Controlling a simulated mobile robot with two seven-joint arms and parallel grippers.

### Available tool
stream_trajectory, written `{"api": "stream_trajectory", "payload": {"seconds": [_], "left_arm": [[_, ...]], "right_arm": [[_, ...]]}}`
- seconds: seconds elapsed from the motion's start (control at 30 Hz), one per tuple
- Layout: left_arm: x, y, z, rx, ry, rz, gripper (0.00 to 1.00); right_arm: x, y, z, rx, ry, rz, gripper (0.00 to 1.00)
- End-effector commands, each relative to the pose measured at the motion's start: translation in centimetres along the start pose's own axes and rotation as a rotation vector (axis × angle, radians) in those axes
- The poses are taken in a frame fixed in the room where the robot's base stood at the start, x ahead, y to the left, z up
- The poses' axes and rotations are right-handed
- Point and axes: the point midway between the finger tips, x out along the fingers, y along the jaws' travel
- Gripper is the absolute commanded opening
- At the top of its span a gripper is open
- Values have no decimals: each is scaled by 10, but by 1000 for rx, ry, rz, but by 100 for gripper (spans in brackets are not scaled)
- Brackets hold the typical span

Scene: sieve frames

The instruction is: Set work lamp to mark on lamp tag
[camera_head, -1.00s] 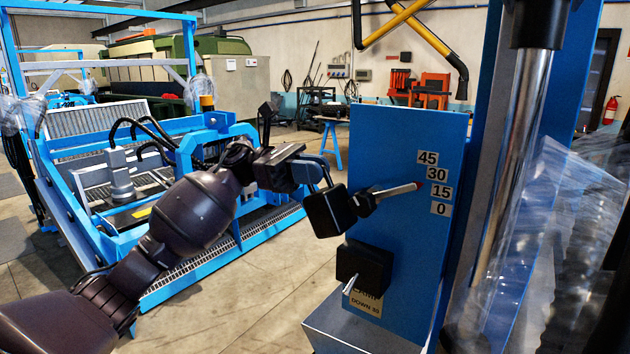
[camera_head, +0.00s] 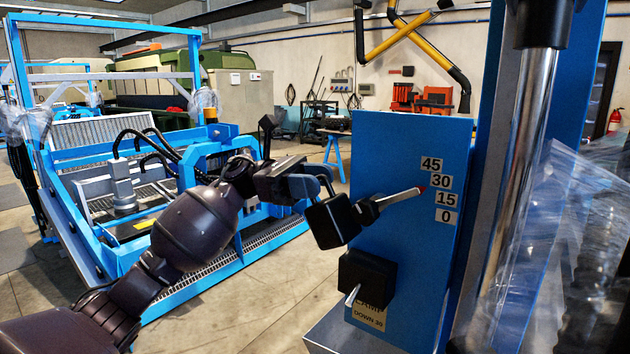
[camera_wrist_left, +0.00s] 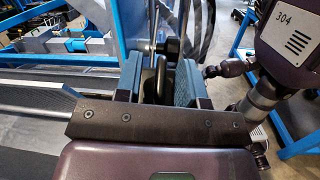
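The work lamp (camera_head: 332,220) is a black box head on the blue panel's left edge. The tip lies at the left of the scale (camera_head: 440,182), between 30 and 15, nearer 30. The lamp tag (camera_head: 368,318) is low on the panel, partly hidden; its lower line appears to read DOWN 30. My left gripper (camera_head: 312,170) is at the lamp's back; in the left wrist view its fingers (camera_wrist_left: 160,85) flank a dark looped handle (camera_wrist_left: 161,72) and seem closed on it. My right gripper is out of view.
A black box with a small silver lever (camera_head: 366,278) juts from the blue panel (camera_head: 400,145) below the lamp. A chrome cylinder (camera_head: 515,170) and clear plastic wrap (camera_head: 560,240) stand right. A blue machine frame (camera_head: 120,200) stands behind my left arm.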

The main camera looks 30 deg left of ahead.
Motion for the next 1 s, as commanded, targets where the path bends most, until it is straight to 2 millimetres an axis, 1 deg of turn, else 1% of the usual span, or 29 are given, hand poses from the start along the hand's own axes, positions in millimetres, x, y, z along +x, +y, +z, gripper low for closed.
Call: {"api": "stream_trajectory", "payload": {"seconds": [0.17,0.4,0.6,0.77,1.0], "left_arm": [[-20,1,-2,-3,2,4,36],[-64,1,-3,-3,1,4,36],[-93,0,-2,-2,1,3,36],[-104,0,-1,-1,0,2,36],[-106,0,0,1,0,1,36]], "right_arm": [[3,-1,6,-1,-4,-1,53],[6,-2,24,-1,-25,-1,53],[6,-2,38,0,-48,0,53],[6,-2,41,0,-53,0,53],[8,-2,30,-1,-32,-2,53]]}}
